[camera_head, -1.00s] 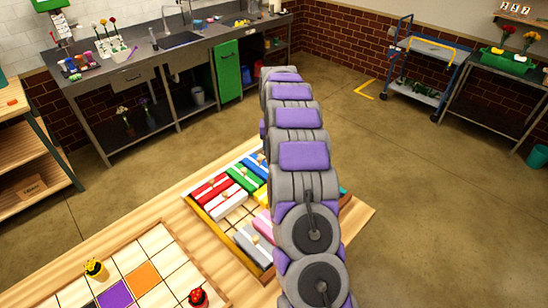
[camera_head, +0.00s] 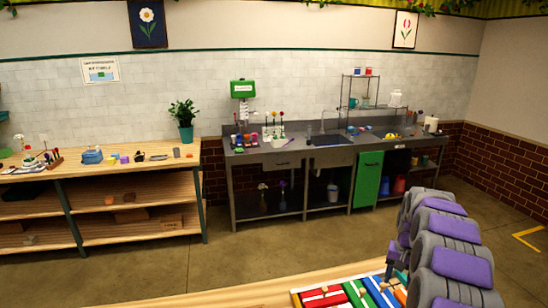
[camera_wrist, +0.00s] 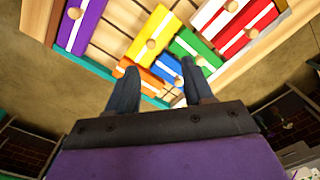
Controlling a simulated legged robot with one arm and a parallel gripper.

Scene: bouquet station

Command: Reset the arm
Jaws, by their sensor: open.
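My arm (camera_head: 450,255), grey with purple pads, rises at the lower right of the head view; its gripper end cannot be made out there. In the wrist view my gripper (camera_wrist: 157,78) has two dark fingers spread apart with nothing held between them. Beyond the fingers lies a wooden tray (camera_wrist: 283,32) of coloured knobbed blocks: purple (camera_wrist: 82,24), yellow (camera_wrist: 152,36), orange (camera_wrist: 140,77), blue (camera_wrist: 167,69), green (camera_wrist: 195,50) and red (camera_wrist: 244,30). Whether the fingers touch any block cannot be told.
A wooden table (camera_head: 215,297) edge shows at the bottom. Wooden shelves (camera_head: 130,233) stand at the left and a grey sink counter (camera_head: 290,158) with a green door (camera_head: 367,180) at the back. The floor (camera_head: 225,262) between is clear.

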